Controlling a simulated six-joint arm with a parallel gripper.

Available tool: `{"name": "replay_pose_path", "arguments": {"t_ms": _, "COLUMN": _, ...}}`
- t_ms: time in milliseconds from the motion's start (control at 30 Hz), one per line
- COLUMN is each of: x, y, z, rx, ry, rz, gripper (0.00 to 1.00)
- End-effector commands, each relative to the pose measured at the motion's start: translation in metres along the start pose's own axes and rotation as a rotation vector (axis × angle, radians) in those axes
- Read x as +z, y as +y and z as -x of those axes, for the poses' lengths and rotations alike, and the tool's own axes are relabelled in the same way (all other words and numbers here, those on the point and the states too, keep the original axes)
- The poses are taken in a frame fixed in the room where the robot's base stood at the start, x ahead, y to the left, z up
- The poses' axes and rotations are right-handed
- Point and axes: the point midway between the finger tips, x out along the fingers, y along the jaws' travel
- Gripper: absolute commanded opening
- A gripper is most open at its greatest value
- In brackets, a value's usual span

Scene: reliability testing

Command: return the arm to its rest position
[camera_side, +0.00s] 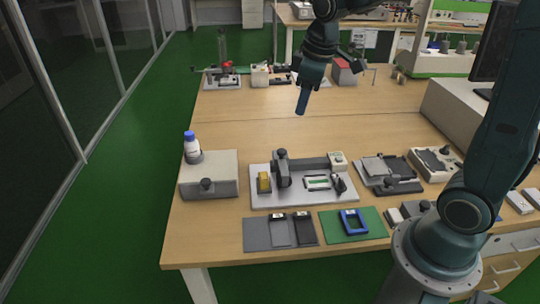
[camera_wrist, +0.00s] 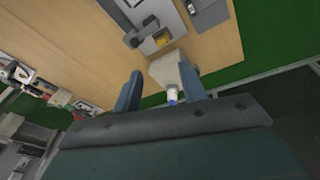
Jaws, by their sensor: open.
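My gripper (camera_side: 302,106) hangs in the air over the middle of the wooden table (camera_side: 245,125), well above its surface. In the side view its fingers appear edge-on, as one blue-grey piece pointing down. In the wrist view my gripper (camera_wrist: 160,68) shows two fingers spread apart with nothing held between them. Beyond them lie a pale box (camera_wrist: 164,72) and a white bottle with a blue cap (camera_wrist: 172,93). The arm reaches in from the right and out of the top of the side view.
A grey box (camera_side: 210,180) with the bottle (camera_side: 193,154) stands at the table's left. A grey fixture plate (camera_side: 262,198), a dark device (camera_side: 388,178), a grey mat (camera_side: 257,236) and a green mat (camera_side: 331,229) lie in front. Equipment (camera_side: 222,78) lines the back. The table's middle is clear.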

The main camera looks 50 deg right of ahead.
Motion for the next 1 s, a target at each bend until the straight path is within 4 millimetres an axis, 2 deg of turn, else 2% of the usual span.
{"name": "replay_pose_path", "arguments": {"t_ms": 200, "x": 0.026, "y": -0.028, "z": 0.035, "rx": 0.021, "ry": 0.056, "rz": -0.087, "gripper": 0.42}}
{"name": "replay_pose_path", "arguments": {"t_ms": 500, "x": 0.068, "y": -0.063, "z": 0.065, "rx": 0.035, "ry": 0.134, "rz": -0.211, "gripper": 0.42}}
{"name": "replay_pose_path", "arguments": {"t_ms": 700, "x": 0.097, "y": -0.085, "z": 0.077, "rx": 0.036, "ry": 0.187, "rz": -0.293, "gripper": 0.42}}
{"name": "replay_pose_path", "arguments": {"t_ms": 1000, "x": 0.133, "y": -0.109, "z": 0.08, "rx": 0.027, "ry": 0.249, "rz": -0.393, "gripper": 0.42}}
